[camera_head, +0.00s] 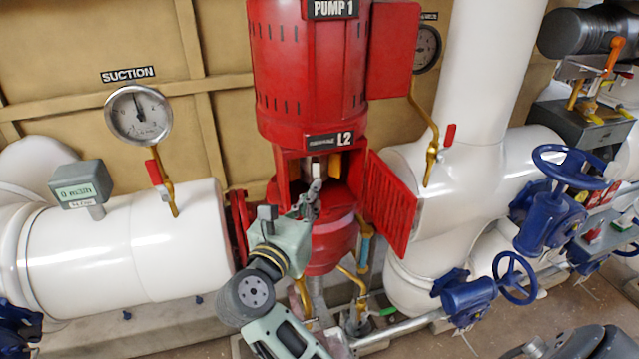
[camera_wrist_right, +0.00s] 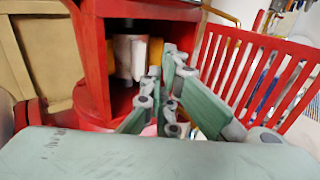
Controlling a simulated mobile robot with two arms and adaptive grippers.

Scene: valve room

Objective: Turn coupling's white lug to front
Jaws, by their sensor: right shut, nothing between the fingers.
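The coupling (camera_head: 318,168) sits inside the open red pump housing (camera_head: 291,181) below the L2 plate. In the right wrist view the coupling (camera_wrist_right: 125,58) shows a pale whitish face with yellow-orange parts beside it. My right gripper (camera_head: 314,190) is shut and empty at the housing's opening. In the right wrist view its fingertips (camera_wrist_right: 165,75) are in front of the right part of the coupling and hide some of it. I cannot tell whether they touch it. My left gripper is not in view.
The slotted red guard door (camera_head: 392,203) stands open to the right of the opening. A white suction pipe (camera_head: 140,245) lies to the left and a white pipe (camera_head: 470,200) to the right. Blue valve handwheels (camera_head: 515,278) stand farther right.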

